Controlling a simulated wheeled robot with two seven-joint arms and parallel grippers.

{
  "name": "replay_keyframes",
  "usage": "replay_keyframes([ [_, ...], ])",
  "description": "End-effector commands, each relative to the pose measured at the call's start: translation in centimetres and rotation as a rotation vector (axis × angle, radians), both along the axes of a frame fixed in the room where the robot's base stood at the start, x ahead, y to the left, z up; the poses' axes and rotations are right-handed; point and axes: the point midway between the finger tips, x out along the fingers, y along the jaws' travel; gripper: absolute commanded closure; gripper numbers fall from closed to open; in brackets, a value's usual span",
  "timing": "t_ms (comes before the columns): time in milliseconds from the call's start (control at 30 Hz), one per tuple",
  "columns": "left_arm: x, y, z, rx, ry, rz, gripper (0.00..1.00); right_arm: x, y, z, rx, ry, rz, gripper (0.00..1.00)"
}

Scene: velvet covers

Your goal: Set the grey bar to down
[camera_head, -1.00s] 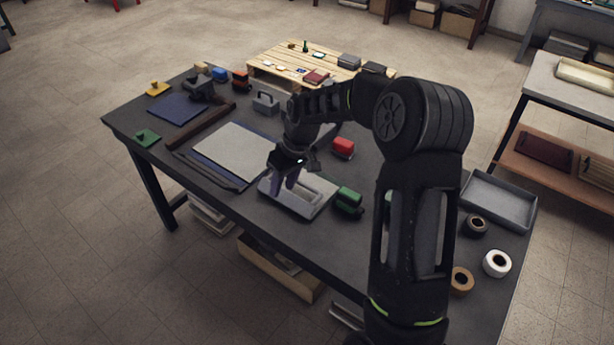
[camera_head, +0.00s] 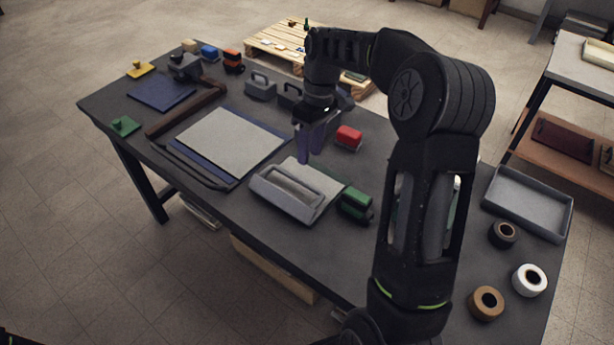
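The grey bar (camera_head: 284,196) is a light grey frame with a long slot. It lies low along the near left side of a flat pale plate (camera_head: 318,179) on the dark table, and looks nearly flat. My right gripper (camera_head: 311,158) hangs above and behind the plate, with its purple-grey fingers pointing down. Its two fingertips show apart with nothing between them, and it looks clear of the bar. My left gripper is not in view.
A green block (camera_head: 356,204) stands right of the plate and a red one (camera_head: 348,137) behind it. A grey board (camera_head: 230,141) lies to the left. Tape rolls (camera_head: 529,280) and a grey tray (camera_head: 528,203) are at the right of the table (camera_head: 254,228).

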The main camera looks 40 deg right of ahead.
Motion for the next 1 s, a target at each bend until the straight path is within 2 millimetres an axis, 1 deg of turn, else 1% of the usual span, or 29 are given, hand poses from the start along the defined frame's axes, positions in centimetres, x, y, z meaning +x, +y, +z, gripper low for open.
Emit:
replay_keyframes([
  [33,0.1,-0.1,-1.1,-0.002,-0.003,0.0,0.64,0.0,0.0,-1.1,0.0,0.0,0.0,0.64],
  [133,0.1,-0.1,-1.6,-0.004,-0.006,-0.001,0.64,0.0,0.0,-1.8,0.0,0.0,-0.001,0.64],
  [500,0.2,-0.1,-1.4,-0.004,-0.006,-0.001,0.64,0.0,0.0,-1.6,0.0,-0.001,-0.001,0.64],
  [667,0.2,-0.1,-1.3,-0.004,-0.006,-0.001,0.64,0.0,0.1,-2.3,0.0,0.001,-0.001,0.64],
  [767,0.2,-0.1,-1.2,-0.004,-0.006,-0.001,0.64,-0.1,0.4,-3.4,0.0,0.002,-0.001,0.64],
  [1000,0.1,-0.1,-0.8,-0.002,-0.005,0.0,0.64,-0.4,1.1,-7.0,0.001,0.004,0.0,0.64],
])
